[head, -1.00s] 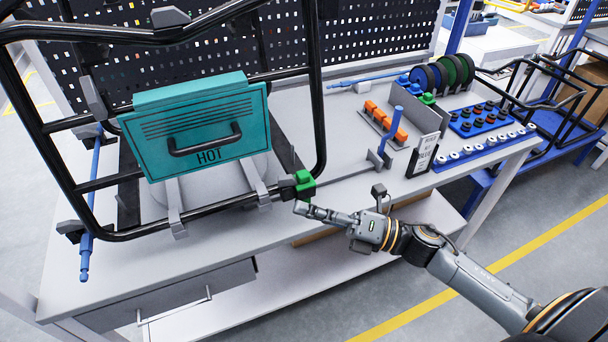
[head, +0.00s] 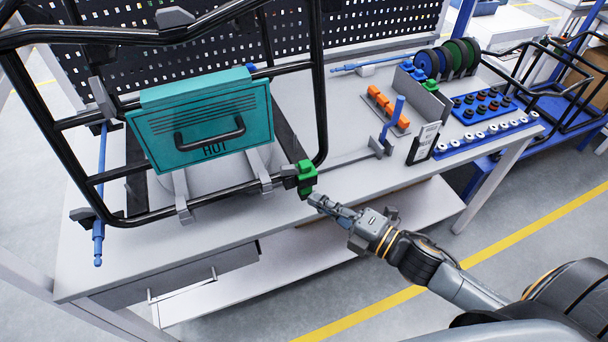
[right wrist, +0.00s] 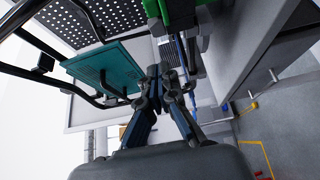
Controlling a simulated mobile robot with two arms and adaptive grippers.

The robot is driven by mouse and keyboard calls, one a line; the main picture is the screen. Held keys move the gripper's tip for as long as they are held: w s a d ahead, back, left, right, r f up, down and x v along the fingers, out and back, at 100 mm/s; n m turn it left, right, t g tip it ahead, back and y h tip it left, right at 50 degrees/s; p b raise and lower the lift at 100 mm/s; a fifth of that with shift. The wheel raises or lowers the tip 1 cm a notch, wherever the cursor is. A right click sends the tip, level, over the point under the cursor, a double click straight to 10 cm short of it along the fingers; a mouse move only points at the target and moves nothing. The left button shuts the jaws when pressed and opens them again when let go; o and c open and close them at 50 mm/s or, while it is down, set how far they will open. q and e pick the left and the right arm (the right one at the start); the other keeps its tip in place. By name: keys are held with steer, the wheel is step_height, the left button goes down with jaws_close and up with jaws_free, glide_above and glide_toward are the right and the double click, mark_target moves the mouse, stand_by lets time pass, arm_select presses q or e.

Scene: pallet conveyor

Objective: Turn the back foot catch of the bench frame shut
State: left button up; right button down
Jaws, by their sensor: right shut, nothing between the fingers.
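The bench frame (head: 322,90) is made of black tube and stands on the bench, with a teal box marked HOT in it. A green catch (head: 306,178) sits on a dark block at the frame's lower right corner, by the bench's front edge. Green parts also show at the top of the right wrist view (right wrist: 182,14). My right gripper (head: 317,200) is shut and empty, just below and right of the green catch in the head view. Its closed fingers (right wrist: 166,72) point towards the green parts in the wrist view. Whether it touches the catch is unclear. My left gripper is out of view.
A blue upright post (head: 393,118), orange blocks (head: 388,107) and a small sign (head: 424,142) stand right of the frame. A blue rack (head: 485,105) holds dark and white parts. A blue rod (head: 101,185) hangs at the left. The floor before the bench is clear.

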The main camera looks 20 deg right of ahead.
mark_target(295, 168)
steer(key=w, duration=0.2)
steer(key=w+a+p, duration=0.1)
steer(key=w, duration=0.1)
steer(key=w+p, duration=0.1)
steer(key=w, duration=0.1)
steer(key=shift+a+r, duration=0.1)
steer(key=shift+a, duration=0.15)
steer(key=shift+w+d, duration=0.15)
steer(key=shift+w, duration=0.35)
steer(key=shift+w+n+y, duration=0.25)
steer(key=shift+n+y, duration=0.15)
steer(key=shift+w+d+n+g+y+b, duration=0.3)
steer(key=shift+d+n+g+y+b, duration=0.1)
steer(key=shift+g+y+b, duration=0.15)
steer(key=shift+w+d, duration=0.1)
steer(key=shift+r, duration=0.1)
